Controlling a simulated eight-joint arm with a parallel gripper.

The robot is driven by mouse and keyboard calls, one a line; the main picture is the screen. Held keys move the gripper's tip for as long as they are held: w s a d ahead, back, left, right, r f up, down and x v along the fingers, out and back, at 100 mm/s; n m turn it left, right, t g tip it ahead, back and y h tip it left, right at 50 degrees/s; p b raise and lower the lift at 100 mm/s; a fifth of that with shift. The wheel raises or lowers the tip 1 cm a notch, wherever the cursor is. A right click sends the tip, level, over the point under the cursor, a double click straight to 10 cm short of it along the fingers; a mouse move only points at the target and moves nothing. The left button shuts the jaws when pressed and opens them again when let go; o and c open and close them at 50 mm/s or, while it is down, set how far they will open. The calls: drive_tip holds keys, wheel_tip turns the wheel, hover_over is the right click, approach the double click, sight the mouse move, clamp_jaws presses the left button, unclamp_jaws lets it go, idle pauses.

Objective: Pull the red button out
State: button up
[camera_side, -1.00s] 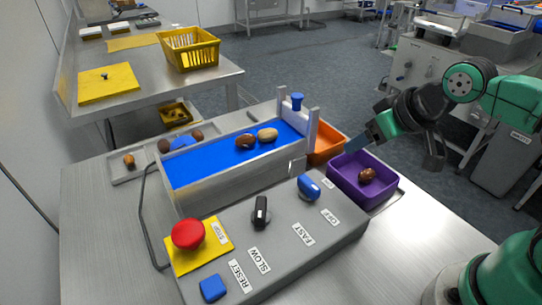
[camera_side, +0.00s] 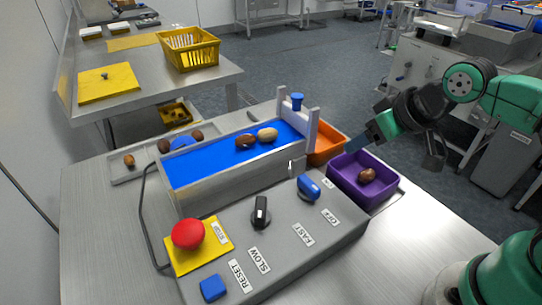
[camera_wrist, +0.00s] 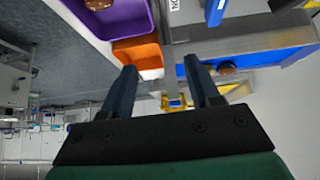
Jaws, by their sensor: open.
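The red button (camera_side: 188,234) is a round mushroom head on a yellow plate (camera_side: 214,256) at the left end of the grey control box (camera_side: 290,232). A small label lies beside it on the plate. My gripper (camera_side: 358,146) is in the side view, raised behind the purple bin and well to the right of the button. In the wrist view my gripper (camera_wrist: 162,78) shows two blue fingers apart with nothing between them. The red button does not show in the wrist view.
The box also carries a black knob (camera_side: 261,211), a blue switch (camera_side: 309,187) and a blue RESET button (camera_side: 213,288). Behind it is a blue conveyor (camera_side: 215,160) with two dates. A purple bin (camera_side: 345,188) and an orange bin (camera_side: 328,148) stand at the right.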

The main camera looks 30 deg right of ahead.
drive_tip(key=o, duration=0.5)
drive_tip(key=shift+a+r, duration=0.1)
drive_tip(key=shift+o, duration=0.4)
drive_tip(key=w+a+r+n+g+y, duration=0.1)
drive_tip(key=w+a+r+n+g, duration=0.1)
drive_tip(key=a, duration=0.6)
drive_tip(key=shift+w+r+n+g, duration=0.4)
drive_tip(key=shift+w+r+n, duration=0.1)
drive_tip(key=shift+w+n, duration=0.6)
drive_tip(key=n+g, duration=0.4)
drive_tip(key=n, duration=0.3)
hover_over(189, 229)
drive_tip(key=f, duration=0.3)
drive_tip(key=shift+w+d+f+h, duration=0.1)
drive_tip(key=shift+d+f+h, duration=0.2)
drive_tip(key=shift+h, duration=0.1)
drive_tip(key=shift+a+f, duration=0.15)
drive_tip(key=shift+a, duration=0.15)
drive_tip(key=shift+a+f, duration=0.1)
drive_tip(key=shift+f, duration=2.7)
